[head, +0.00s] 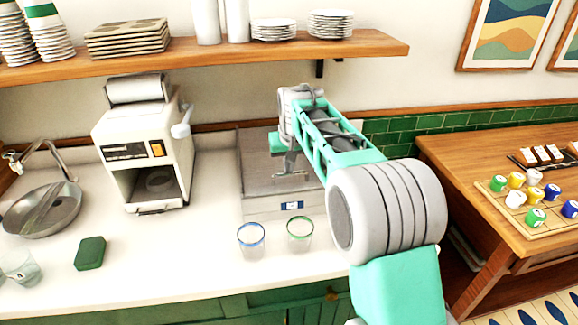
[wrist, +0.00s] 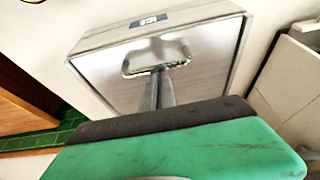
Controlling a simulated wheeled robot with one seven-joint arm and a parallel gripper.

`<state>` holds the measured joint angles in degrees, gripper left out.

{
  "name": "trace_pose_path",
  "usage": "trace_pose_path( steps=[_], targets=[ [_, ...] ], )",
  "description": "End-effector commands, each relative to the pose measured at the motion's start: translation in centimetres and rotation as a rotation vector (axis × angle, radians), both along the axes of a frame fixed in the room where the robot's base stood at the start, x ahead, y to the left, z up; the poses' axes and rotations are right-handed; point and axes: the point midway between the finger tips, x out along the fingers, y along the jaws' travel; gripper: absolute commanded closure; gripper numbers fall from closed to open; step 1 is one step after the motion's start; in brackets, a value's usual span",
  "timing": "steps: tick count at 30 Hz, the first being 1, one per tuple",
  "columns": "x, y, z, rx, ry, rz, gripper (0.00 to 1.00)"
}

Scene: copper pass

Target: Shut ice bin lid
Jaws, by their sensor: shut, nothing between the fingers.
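The ice bin (head: 292,207) is a steel box on the white counter, with a small blue label on its front. Its brushed steel lid (head: 257,165) lies flat over the top and looks closed down. In the wrist view the lid (wrist: 205,70) fills the middle, with a pale rounded handle (wrist: 135,68) near the labelled front edge. My gripper (head: 290,168) is shut and empty, pointing down over the lid close to the handle. I cannot tell whether the fingertips touch it. My arm hides the bin's right side in the head view.
Two glasses, blue-rimmed (head: 251,240) and green-rimmed (head: 300,234), stand just in front of the bin. A white machine (head: 146,150) stands to the left. A wooden shelf (head: 220,50) with dishes hangs above. Counter space between machine and bin is clear.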

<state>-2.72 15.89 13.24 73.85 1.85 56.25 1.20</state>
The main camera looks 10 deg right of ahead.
Motion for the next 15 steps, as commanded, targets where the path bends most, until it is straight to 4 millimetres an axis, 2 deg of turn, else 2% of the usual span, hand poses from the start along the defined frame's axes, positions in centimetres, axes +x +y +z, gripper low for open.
trace_pose_path(
  steps=[1,9,11,15],
  targets=[
    [-0.4,0.1,-0.5,0.000,0.016,0.001,1.00],
    [-0.5,0.1,-0.4,-0.001,0.022,0.002,1.00],
    [-0.6,0.1,0.1,-0.001,0.021,0.002,1.00],
    [-1.0,0.1,2.6,-0.001,0.017,0.002,1.00]
  ],
)
